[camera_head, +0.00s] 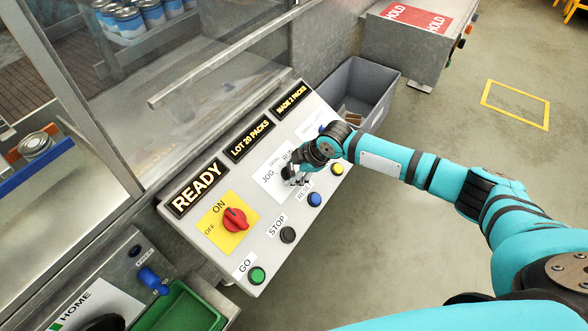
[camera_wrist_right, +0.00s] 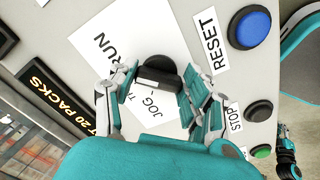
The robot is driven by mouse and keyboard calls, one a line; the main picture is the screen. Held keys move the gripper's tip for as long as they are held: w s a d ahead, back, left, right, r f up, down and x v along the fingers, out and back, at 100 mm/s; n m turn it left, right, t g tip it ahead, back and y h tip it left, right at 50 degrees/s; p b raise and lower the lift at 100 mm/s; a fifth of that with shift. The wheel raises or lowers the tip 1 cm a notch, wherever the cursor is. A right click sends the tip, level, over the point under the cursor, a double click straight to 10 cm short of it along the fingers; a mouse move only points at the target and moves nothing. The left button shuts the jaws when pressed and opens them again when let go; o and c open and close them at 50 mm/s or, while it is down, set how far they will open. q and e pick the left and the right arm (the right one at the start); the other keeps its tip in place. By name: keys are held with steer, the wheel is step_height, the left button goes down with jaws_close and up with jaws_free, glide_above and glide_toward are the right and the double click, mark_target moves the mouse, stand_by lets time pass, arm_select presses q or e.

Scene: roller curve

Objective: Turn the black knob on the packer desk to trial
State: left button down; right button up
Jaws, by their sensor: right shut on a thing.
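The packer desk (camera_head: 262,215) is a sloped grey panel. Its black knob (camera_wrist_right: 160,72) sits on a white label (camera_wrist_right: 105,40) marked RUN, JOG and a partly covered word, which reads TRIAL in the head view. My right gripper (camera_head: 296,178) is over this label and hides the knob in the head view. In the right wrist view its fingers (camera_wrist_right: 155,90) are shut on the black knob from both sides. I cannot tell exactly which word the knob points to. A dark and teal gripper, seemingly my left one (camera_wrist_right: 285,150), shows small at the lower right there.
A red switch (camera_head: 235,220) on a yellow plate stands left of the knob. Green GO (camera_head: 257,275), black STOP (camera_head: 288,234), blue RESET (camera_head: 314,199) and yellow (camera_head: 337,169) buttons line the front edge. A grey bin (camera_head: 362,90) stands behind the desk.

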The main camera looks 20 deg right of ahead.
steer(key=n+b, duration=0.1)
steer(key=n, duration=0.3)
steer(key=shift+w+n+b, duration=0.1)
steer(key=shift+n+b, duration=0.6)
steer(key=shift+n, duration=1.7)
steer(key=shift+r, duration=0.1)
steer(key=o, duration=1.2)
steer(key=shift+c, duration=0.2)
steer(key=v, duration=1.2)
